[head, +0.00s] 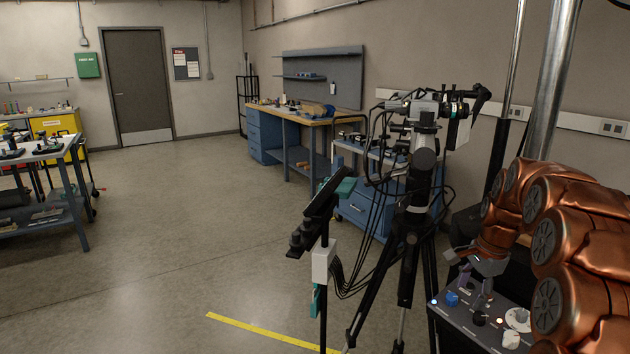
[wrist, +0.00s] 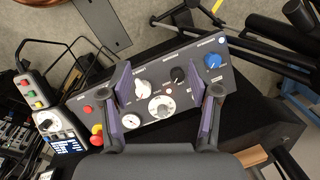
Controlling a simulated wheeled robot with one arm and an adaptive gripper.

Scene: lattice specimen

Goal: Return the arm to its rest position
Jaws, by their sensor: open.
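My copper-coloured arm reaches in from the right edge of the head view, over a dark control panel (head: 464,322). My gripper (head: 476,285) points down above the panel. In the wrist view, my gripper (wrist: 166,92) shows two purple-lined fingers standing wide apart with nothing held between them. Behind them lies the panel (wrist: 195,54) with a blue knob (wrist: 213,61), a black knob (wrist: 177,74), a white knob (wrist: 142,88) and a white dial (wrist: 162,106). Whether the fingertips touch the panel cannot be told.
A black tripod (head: 413,230) with cameras and cables stands left of the arm. A dark stand (head: 318,215) is nearer. A blue workbench (head: 285,130) is behind. A grey button box (wrist: 36,90) lies beside the panel.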

